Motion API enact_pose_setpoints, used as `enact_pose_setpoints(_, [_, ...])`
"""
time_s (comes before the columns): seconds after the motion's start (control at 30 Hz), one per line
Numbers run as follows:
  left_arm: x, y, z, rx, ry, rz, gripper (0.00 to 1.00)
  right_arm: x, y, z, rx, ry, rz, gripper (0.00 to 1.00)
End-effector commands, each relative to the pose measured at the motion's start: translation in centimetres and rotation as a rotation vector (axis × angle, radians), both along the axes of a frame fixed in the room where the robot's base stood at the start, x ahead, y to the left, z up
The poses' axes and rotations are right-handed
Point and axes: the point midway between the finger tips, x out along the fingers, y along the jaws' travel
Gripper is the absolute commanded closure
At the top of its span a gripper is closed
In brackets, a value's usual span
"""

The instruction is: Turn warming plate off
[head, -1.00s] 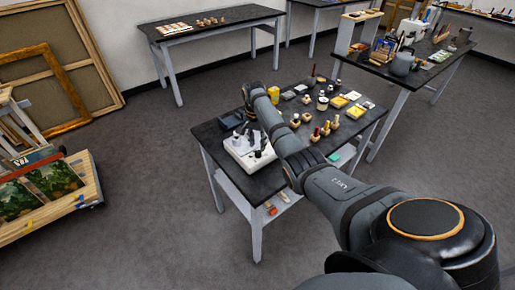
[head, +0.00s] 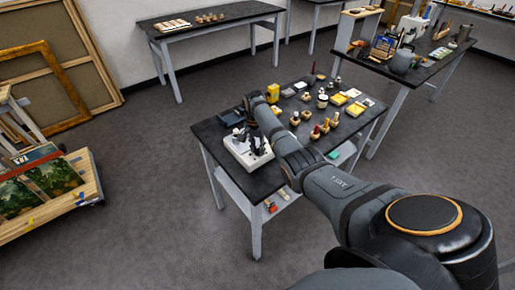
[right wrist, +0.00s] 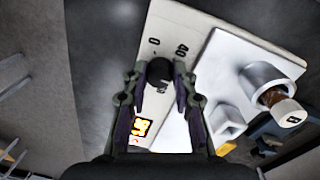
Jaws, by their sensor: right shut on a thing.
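The warming plate (head: 237,151) is a white unit near the left front corner of the dark-topped table. In the right wrist view its white front (right wrist: 183,22) carries the marks "0" and "40", and a small display (right wrist: 141,127) glows orange. My right gripper (right wrist: 158,84) is shut on a round black knob (right wrist: 159,69) on that front, one finger on each side. In the head view the right gripper (head: 257,144) is small and dark above the plate. My left gripper is not in view.
A metal cup-like holder (right wrist: 266,80) with a brown, white-capped item stands on the plate side. Several small bottles and yellow boxes (head: 339,99) crowd the table's right part. A dark tray (head: 232,117) lies behind the plate.

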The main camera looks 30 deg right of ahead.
Motion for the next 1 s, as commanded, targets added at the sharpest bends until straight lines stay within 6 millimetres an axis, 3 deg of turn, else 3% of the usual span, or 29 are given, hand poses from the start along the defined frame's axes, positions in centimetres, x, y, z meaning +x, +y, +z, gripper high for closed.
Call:
enact_pose_setpoints(0.37, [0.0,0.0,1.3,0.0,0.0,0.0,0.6,0.0,0.0,0.4,0.0,-0.001,0.14,1.0])
enact_pose_setpoints(1.0, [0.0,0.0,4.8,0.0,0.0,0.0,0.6,0.0,0.0,0.5,-0.002,-0.004,0.733,1.0])
